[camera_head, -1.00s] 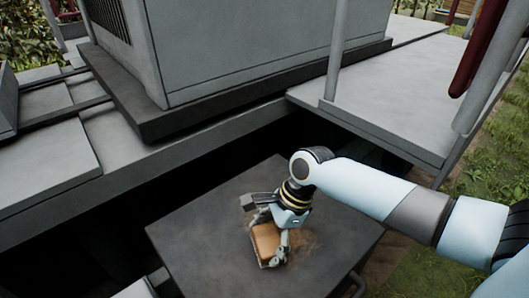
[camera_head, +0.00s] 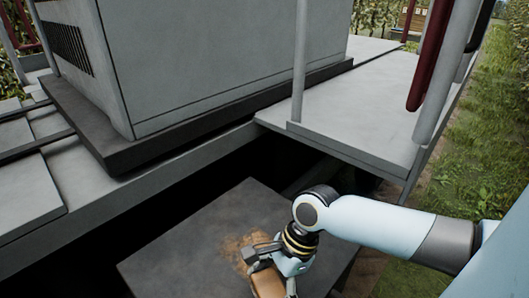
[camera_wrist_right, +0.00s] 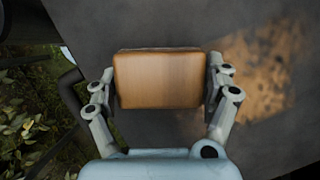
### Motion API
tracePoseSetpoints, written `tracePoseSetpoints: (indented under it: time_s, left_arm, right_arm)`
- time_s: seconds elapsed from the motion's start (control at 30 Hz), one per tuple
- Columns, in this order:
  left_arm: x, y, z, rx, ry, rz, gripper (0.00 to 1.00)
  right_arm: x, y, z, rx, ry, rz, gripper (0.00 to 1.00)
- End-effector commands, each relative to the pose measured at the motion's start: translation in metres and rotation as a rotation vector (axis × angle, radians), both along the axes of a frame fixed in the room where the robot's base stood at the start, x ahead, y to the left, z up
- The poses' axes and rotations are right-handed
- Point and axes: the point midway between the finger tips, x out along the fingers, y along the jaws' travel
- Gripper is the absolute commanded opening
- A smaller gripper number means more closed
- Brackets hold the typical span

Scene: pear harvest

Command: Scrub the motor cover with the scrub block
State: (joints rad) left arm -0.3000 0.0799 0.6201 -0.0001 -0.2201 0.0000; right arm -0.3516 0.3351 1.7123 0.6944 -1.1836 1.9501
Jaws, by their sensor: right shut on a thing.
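The motor cover (camera_head: 190,238) is a dark grey flat panel at the bottom of the head view. A brown dirty patch (camera_head: 238,250) lies on it, and the patch also shows at the right of the right wrist view (camera_wrist_right: 265,70). My right gripper (camera_head: 270,275) is over the cover, below and right of the patch. It is shut on the scrub block (camera_wrist_right: 158,80), a tan wooden-looking block held between both fingers. The block also shows at the bottom of the head view (camera_head: 268,284), partly cut off. Whether it touches the cover is unclear. My left gripper is out of view.
A large grey box housing (camera_head: 210,55) stands on a dark base behind the cover. A grey platform (camera_head: 350,110) with posts is at the right. A dark gap separates the cover from them. Grass (camera_head: 460,150) lies far right. A dark handle (camera_wrist_right: 70,85) is beside the cover's edge.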

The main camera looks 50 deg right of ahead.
Motion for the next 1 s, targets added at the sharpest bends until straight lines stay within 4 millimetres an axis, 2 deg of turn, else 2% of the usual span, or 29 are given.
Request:
tracePoseSetpoints:
  time_s: [0.17, 0.43, 0.57, 1.0]
  left_arm:
    - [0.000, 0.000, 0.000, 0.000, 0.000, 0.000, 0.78]
    - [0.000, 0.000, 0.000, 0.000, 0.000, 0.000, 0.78]
    - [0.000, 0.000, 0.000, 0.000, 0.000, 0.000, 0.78]
    - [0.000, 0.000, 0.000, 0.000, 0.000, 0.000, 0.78]
  right_arm:
    - [-0.003, -0.005, -0.001, -0.002, 0.005, 0.000, 0.49]
    - [-0.004, -0.028, 0.001, -0.002, 0.004, 0.001, 0.49]
    - [-0.002, -0.031, 0.001, -0.001, 0.002, 0.000, 0.49]
    - [0.034, -0.032, -0.002, 0.000, 0.002, 0.000, 0.49]
